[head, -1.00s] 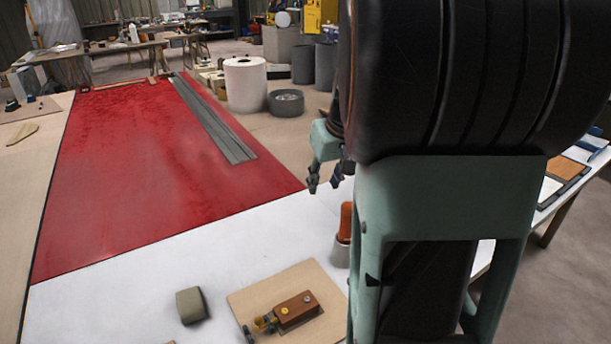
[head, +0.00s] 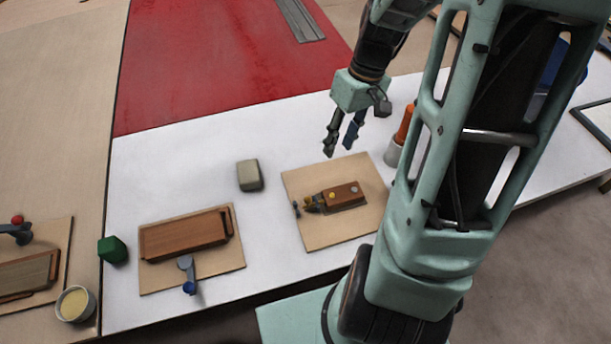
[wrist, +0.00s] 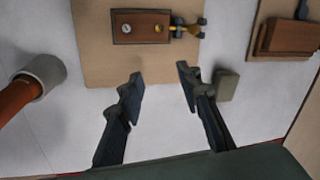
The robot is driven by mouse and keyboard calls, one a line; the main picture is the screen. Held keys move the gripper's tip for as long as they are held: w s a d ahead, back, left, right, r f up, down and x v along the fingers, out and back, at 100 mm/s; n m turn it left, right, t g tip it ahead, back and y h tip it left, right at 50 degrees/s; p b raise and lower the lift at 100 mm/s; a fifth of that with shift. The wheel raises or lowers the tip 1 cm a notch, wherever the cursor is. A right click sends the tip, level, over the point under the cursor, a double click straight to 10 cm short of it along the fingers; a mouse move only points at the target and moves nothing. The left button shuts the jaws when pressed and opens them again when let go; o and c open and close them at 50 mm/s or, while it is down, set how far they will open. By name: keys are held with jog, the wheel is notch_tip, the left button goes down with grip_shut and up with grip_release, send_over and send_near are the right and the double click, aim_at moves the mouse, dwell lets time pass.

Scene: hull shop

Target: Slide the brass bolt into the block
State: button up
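The wooden block (head: 344,195) lies on a light square board (head: 305,184) on the white table; it carries a yellow round spot and a pale round spot on top. The brass bolt (head: 313,203) sticks out of the block's left end, with a dark knob (head: 296,209) beside it. In the wrist view the block (wrist: 141,27) and the brass bolt (wrist: 178,28) show at the top, with the bolt at the block's right end. My gripper (head: 341,147) is open and empty above the board's far edge; its spread fingers (wrist: 158,82) also show in the wrist view.
A grey-beige block (head: 250,175) stands left of the board. A second board with a brown wooden piece (head: 185,235) and blue-tipped lever (head: 189,287) lies further left, beside a green block (head: 112,250). An orange-handled tool (head: 404,124) stands in a pale cup (head: 393,153) on the right.

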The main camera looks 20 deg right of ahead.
jog(key=n+g+y+p, duration=0.1)
jog(key=n, duration=0.1)
send_near(309, 197)
jog(key=b+x, duration=0.1)
jog(key=x, duration=0.7)
jog(key=shift+f, duration=0.25)
grip_shut()
